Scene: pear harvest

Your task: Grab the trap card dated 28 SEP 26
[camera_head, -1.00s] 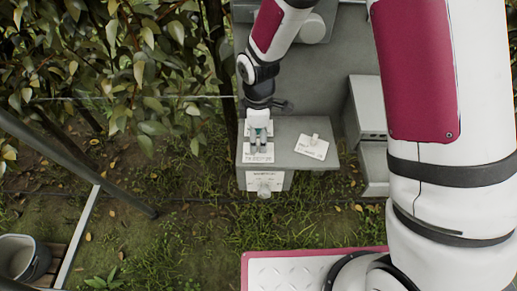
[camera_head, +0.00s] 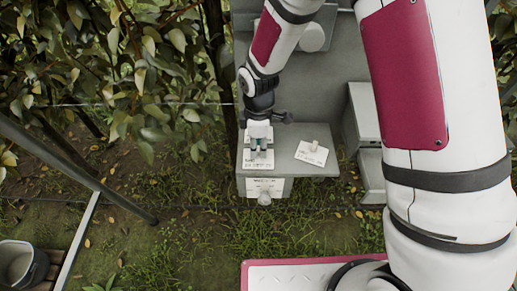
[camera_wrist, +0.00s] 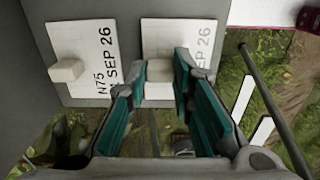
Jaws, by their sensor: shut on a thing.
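My gripper (camera_head: 259,152) reaches down over the left trap card (camera_head: 259,166) on the grey shelf and is shut on that card's pale raised grip. In the wrist view my gripper's teal-padded fingers (camera_wrist: 160,75) stand on either side of the grip, and the card (camera_wrist: 203,45) reads "SEP 26"; the fingers hide part of it and I cannot read its day. Another white trap card (camera_head: 312,155) with a raised block lies to the right, tilted. In the wrist view that card (camera_wrist: 95,40) is on the left and shows "N75" and "SEP 26", its day unclear.
The grey shelf (camera_head: 293,168) has a white label with a knob (camera_head: 264,198) on its front. Grey boxes (camera_head: 364,112) stand to the right. Leafy branches (camera_head: 110,60) fill the left. A bucket (camera_head: 20,265) is at lower left. Grass lies in front of the shelf.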

